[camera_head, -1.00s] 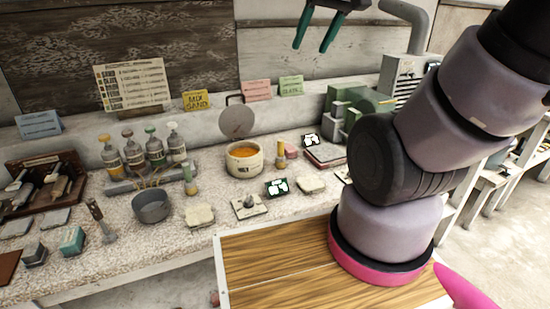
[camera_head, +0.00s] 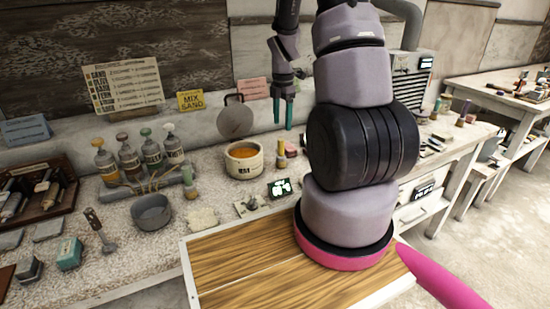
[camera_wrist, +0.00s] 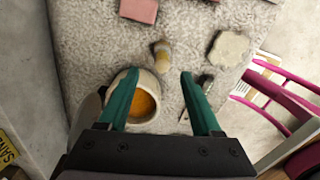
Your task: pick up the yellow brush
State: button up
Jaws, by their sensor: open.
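A small upright piece with a yellow upper part (camera_head: 281,153), which looks like the yellow brush, stands on the worktop just right of the white pot (camera_head: 243,160). In the wrist view the yellow-banded piece (camera_wrist: 161,56) shows just beyond the fingertips, near the pot's rim (camera_wrist: 112,84). My gripper (camera_head: 283,113) points down with green fingers, open and empty, above the worktop. In the wrist view my gripper (camera_wrist: 160,78) has its left finger over part of the pot. The yellow piece lies ahead of the gap between the fingers, apart from them.
The pot holds orange material. A grey bowl (camera_head: 151,213), several bottles (camera_head: 129,160) and a second upright brush-like piece (camera_head: 189,180) stand to the left. A pale slab (camera_wrist: 229,47) and a pink block (camera_wrist: 139,10) lie near the yellow piece. A wooden-topped surface (camera_head: 235,275) is in front.

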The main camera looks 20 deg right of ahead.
send_over(281, 155)
jog(key=w+d, duration=0.1)
jog(key=w, duration=0.1)
jog(key=f, duration=0.5)
jog(key=shift+s+f, duration=0.2)
jog(key=shift+s, duration=0.05)
jog(key=f, duration=0.5)
jog(key=shift+s+a+f, duration=0.1)
jog(key=shift+s+a, duration=0.15)
grip_shut()
